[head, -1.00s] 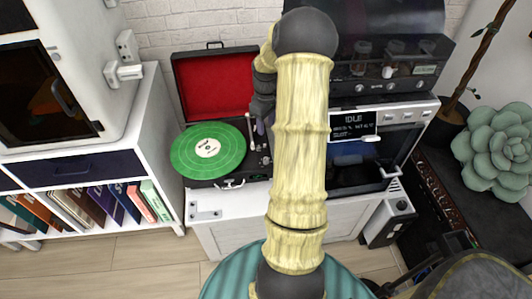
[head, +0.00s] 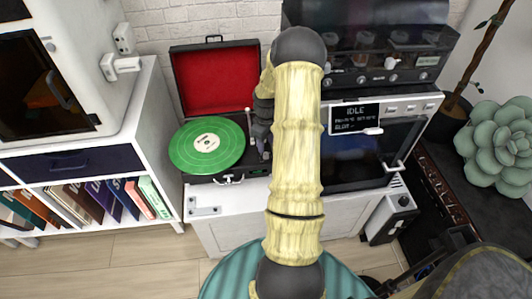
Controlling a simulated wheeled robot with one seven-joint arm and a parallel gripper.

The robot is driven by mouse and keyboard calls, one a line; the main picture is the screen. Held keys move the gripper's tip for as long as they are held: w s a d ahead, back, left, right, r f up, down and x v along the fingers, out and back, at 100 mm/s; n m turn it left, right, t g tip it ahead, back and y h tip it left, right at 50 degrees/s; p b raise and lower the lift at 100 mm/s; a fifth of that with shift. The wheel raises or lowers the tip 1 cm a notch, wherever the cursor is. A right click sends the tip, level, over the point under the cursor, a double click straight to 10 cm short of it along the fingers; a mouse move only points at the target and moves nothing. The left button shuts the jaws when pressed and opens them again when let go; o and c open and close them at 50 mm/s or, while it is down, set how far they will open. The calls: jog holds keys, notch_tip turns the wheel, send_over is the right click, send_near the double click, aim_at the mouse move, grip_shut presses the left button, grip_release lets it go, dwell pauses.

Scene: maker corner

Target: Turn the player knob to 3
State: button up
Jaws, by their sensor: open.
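The record player (head: 200,179) stands open on a white cabinet, with its red-lined lid (head: 216,85) raised. A green record (head: 196,158) lies on its platter. A pale tonearm (head: 249,122) stands at the right of the record. My gripper (head: 263,148) is open over the right side of the player's deck, pointing down. Its fingertips are small and dark against the deck, so I cannot tell whether they touch anything. I cannot make out the player knob or its setting; my gripper and arm cover part of that side.
Right of the player is a machine with a display (head: 354,117) reading IDLE and a dark glass front (head: 352,157). A shelf of books (head: 96,200) is at the left. A succulent (head: 500,143) is at the far right. A teal round top (head: 225,283) is below my arm.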

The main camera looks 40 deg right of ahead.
aim_at(266, 154)
notch_tip(266, 154, down, 5)
jog(key=shift+f+b, duration=0.2)
jog(key=shift+b, duration=0.15)
grip_shut()
